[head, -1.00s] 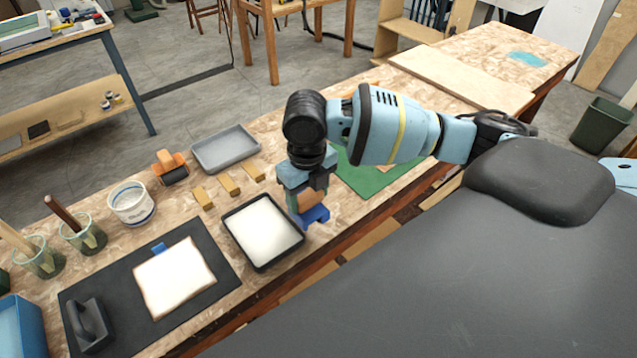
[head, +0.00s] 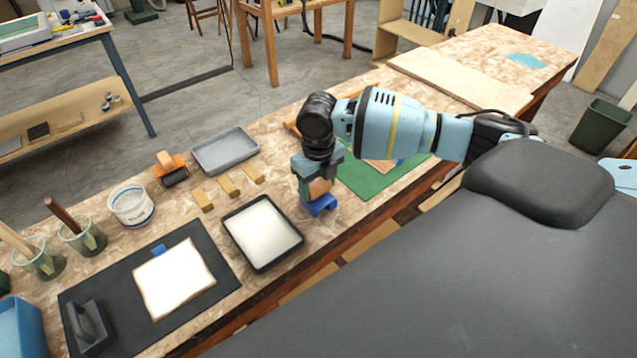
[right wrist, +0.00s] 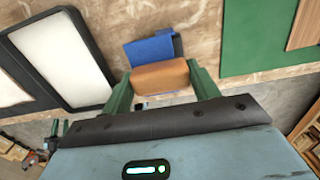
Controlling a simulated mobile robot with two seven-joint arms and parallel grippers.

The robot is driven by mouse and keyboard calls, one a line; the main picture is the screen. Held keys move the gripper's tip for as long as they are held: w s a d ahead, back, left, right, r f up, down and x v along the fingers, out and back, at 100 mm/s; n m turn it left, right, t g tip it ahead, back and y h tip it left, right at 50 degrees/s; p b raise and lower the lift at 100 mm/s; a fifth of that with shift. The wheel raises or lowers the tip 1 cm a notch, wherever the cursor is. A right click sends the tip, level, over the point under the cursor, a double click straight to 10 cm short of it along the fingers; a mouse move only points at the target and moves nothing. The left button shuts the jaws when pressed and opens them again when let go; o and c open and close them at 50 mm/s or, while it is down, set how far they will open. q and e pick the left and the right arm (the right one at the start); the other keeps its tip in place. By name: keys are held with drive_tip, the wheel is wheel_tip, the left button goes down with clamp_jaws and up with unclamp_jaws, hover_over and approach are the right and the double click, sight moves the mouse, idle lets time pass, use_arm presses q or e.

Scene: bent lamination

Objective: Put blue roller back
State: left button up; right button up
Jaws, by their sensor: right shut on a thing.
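My right gripper (head: 317,186) is shut on the blue roller (head: 319,205), just right of the black tray with white contents (head: 262,233). In the right wrist view the gripper's green fingers (right wrist: 160,84) close on the roller's orange-brown grip. The roller's blue part (right wrist: 150,48) shows just beyond the grip, over the bench top. I cannot tell whether it touches the bench. My left gripper is not in view.
Several small wooden blocks (head: 229,186) lie behind the white-filled tray. A green mat (head: 372,182) with a wooden piece lies right of my gripper. A dark mat (head: 215,262) with a pale sheet and a white tub (head: 132,204) are at left.

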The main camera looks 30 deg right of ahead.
sight(318, 184)
drive_tip(key=shift+s+f, duration=0.15)
drive_tip(key=shift+f, duration=0.55)
drive_tip(key=shift+c, duration=0.3)
drive_tip(key=o, duration=0.9)
drive_tip(key=shift+o, duration=0.2)
drive_tip(key=shift+r, duration=0.2)
wheel_tip(318, 184, up, 13)
